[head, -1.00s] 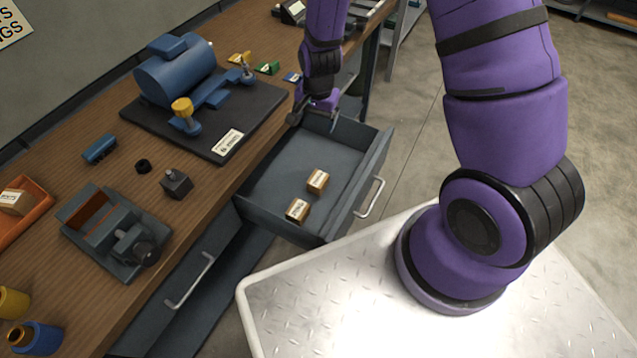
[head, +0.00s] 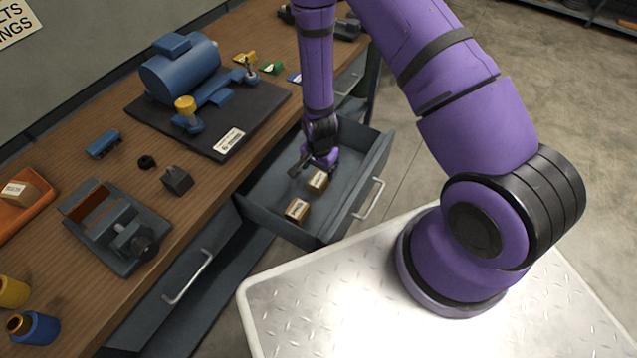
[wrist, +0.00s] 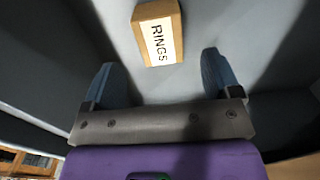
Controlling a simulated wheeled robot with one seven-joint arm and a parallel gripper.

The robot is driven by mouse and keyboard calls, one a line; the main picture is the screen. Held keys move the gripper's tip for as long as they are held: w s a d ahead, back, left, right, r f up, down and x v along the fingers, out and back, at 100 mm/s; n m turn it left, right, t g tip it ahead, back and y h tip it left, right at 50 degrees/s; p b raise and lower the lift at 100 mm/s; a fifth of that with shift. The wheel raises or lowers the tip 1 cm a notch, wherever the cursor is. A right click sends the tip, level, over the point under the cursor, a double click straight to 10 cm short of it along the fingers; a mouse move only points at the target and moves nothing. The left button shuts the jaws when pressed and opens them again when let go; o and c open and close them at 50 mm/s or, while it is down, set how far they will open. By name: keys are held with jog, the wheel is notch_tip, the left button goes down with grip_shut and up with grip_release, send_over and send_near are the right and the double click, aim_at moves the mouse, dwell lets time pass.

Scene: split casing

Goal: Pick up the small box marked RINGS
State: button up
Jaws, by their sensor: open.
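The small box marked RINGS (wrist: 158,32) lies in the open drawer. In the wrist view it is at the top, its label legible, just beyond and between my fingertips. My gripper (wrist: 160,80) is open and empty, its two blue-grey fingers apart. In the head view my gripper (head: 314,170) is inside the drawer, close above the farther of two small boxes (head: 317,181). The nearer small box (head: 297,210) sits toward the drawer's front corner. The labels are too small to read in the head view. The farther box appears to be the RINGS one.
The drawer (head: 270,207) has raised walls around my gripper and a pale handle (head: 370,199).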

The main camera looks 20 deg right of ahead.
aim_at(318, 179)
jog(key=shift+a+f, duration=0.15)
jog(key=shift+f, duration=2.65)
jog(key=c, duration=1.1)
jog(key=shift+c, duration=0.2)
